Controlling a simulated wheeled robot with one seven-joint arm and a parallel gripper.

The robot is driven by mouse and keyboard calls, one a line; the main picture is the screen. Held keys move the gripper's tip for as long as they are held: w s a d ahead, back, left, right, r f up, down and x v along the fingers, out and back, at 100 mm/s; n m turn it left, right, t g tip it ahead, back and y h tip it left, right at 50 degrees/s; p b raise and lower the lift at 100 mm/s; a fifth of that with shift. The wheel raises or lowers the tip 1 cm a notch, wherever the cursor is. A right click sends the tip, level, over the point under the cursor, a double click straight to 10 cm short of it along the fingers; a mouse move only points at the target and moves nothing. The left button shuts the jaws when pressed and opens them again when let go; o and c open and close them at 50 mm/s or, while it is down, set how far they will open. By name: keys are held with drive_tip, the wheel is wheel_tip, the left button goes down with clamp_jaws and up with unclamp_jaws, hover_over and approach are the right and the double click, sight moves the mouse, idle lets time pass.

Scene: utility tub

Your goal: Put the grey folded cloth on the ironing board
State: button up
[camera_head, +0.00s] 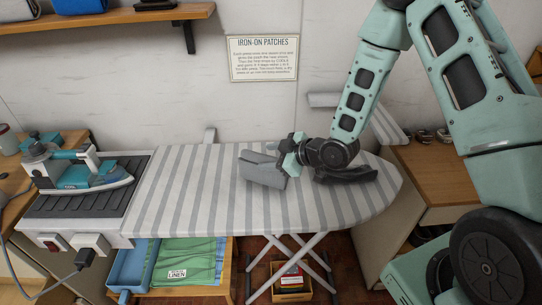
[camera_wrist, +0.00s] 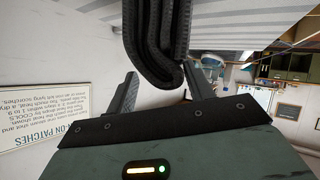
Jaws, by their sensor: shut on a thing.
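The grey folded cloth (camera_head: 262,169) is held in my gripper (camera_head: 284,166) over the middle of the ironing board (camera_head: 180,200), which has grey and white stripes. My gripper is shut on the cloth near its right end. In the wrist view the cloth (camera_wrist: 158,40) shows as dark folded layers between the two fingers of my gripper (camera_wrist: 160,78). The striped board (camera_wrist: 230,15) shows beyond it at the top. I cannot tell whether the cloth touches the board. The fingers partly hide the gripped end.
An iron (camera_head: 95,178) stands on a dark ribbed rest (camera_head: 85,200) at the board's left end. Below are a blue bin (camera_head: 130,268) and green linen (camera_head: 188,262). A wooden shelf (camera_head: 120,18) is above left. The board's left-middle surface is clear.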

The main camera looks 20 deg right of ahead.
drive_tip(key=shift+f+b, duration=0.45)
drive_tip(key=shift+f, duration=0.05)
drive_tip(key=o, duration=1.4)
drive_tip(key=shift+s, duration=0.1)
drive_tip(key=p+v, duration=1.1)
drive_tip(key=v, duration=0.6)
drive_tip(key=shift+d+r, duration=0.1)
